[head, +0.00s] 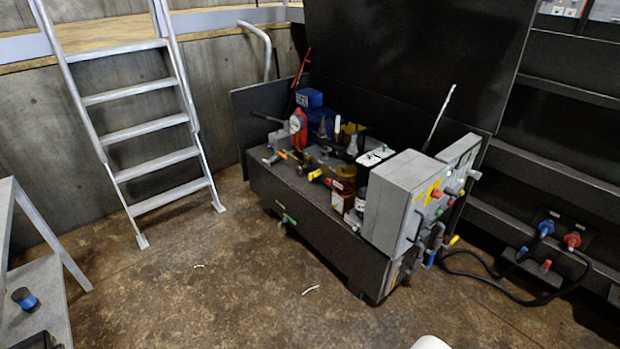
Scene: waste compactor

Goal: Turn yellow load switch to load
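A grey control box (395,200) stands at the right front corner of a dark machine. Its right face carries a yellow label and small red and green controls (436,194). Below them, a yellow-tipped handle (453,240) sticks out on the right beside grey and blue handles. I cannot tell whether this yellow part is the load switch, and its setting and any lettering are too small to read. My gripper is not in view. A white rounded part, perhaps of my arm, shows at the bottom edge, well apart from the box.
The machine's dark top (300,180) holds tools, bottles and a blue box (309,98). A ladder (150,132) leans at the left. Black cables run from a blue and a red connector (572,240) across the floor at the right. The floor in front (230,290) is mostly clear.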

